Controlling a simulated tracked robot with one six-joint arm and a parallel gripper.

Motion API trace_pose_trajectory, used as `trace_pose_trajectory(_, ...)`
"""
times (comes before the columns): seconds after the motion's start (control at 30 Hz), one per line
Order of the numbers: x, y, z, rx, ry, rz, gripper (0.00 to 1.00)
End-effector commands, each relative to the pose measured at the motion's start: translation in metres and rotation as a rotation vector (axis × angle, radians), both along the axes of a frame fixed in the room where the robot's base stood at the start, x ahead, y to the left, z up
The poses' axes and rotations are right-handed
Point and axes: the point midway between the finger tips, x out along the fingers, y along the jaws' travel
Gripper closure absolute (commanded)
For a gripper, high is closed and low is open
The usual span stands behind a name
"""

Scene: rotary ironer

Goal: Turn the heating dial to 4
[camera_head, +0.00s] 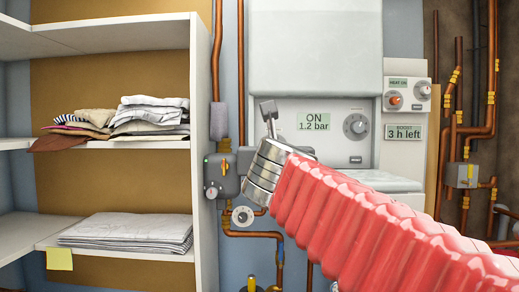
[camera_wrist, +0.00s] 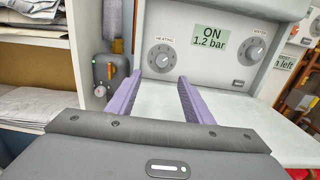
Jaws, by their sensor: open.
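The heating dial (camera_wrist: 161,58) is a round grey knob with a ring of marks on the machine's pale front panel, under the word HEATING. Its setting is too small to read. In the wrist view my gripper (camera_wrist: 158,79) is open, its two purple fingers apart and pointing at the panel just below the dial. Nothing is between them, and no contact with the dial shows.
A display (camera_wrist: 211,36) reads ON, 1.2 bar. The similar water dial (camera_wrist: 256,50) is to its right; it also shows in the head view (camera_head: 356,125). A pale ledge juts below the panel. A grey valve box (camera_wrist: 104,68) with pipes and shelves (camera_head: 203,120) stand left.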

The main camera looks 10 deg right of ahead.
Motion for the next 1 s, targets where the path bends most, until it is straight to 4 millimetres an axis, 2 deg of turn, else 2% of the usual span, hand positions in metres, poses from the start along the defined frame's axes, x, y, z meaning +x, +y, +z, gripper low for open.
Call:
trace_pose_trajectory(0.37,0.009,-0.008,-0.001,-0.001,0.002,-0.013,0.53)
trace_pose_trajectory(1.0,0.082,-0.024,-0.001,0.0,0.002,-0.015,0.53)
